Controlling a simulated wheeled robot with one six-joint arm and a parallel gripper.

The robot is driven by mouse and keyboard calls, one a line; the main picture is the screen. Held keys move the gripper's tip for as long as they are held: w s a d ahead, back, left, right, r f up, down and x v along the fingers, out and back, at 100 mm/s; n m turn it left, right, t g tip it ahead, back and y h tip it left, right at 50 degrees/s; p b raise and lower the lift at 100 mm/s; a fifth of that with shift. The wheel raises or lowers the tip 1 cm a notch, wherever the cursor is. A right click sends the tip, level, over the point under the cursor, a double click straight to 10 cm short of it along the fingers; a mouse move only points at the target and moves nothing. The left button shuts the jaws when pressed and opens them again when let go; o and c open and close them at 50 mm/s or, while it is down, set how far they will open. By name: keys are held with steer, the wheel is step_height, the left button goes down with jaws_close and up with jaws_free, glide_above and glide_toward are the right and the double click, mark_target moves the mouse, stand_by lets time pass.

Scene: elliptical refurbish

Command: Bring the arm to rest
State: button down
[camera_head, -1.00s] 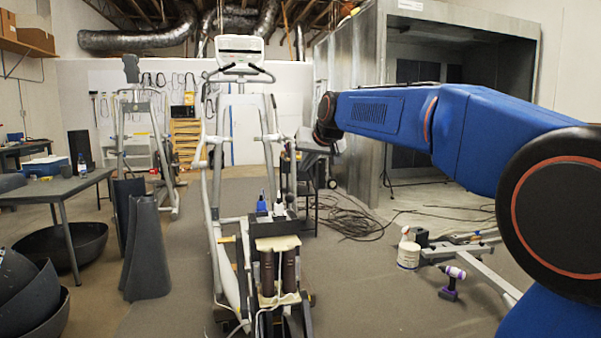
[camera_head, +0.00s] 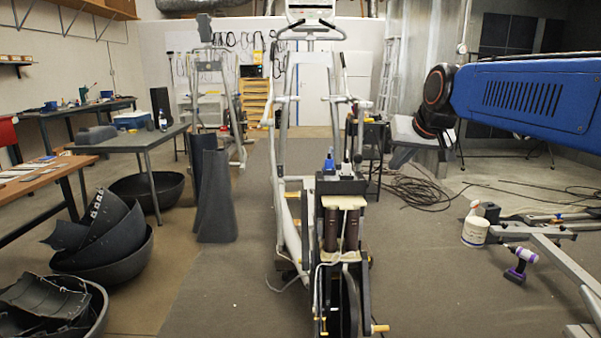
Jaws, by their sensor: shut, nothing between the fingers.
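My blue arm (camera_head: 540,98) reaches in from the right edge and runs level across the upper right of the head view. Its dark wrist joint (camera_head: 437,92) is at the left end.
The elliptical stands mid-floor, with a blue bottle (camera_head: 329,163) on it. A grey table (camera_head: 135,140) and black curved shells (camera_head: 120,250) are at left.

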steer(key=s+d+f+g, duration=0.1)
steer(key=s+f+g, duration=0.1)
steer(key=s+f, duration=1.1)
steer(key=s+d+f+g+h, duration=0.1)
steer(key=s+d+f+g, duration=0.1)
steer(key=s+f, duration=1.1)
steer(key=s, duration=0.6)
steer(key=shift+s, duration=0.1)
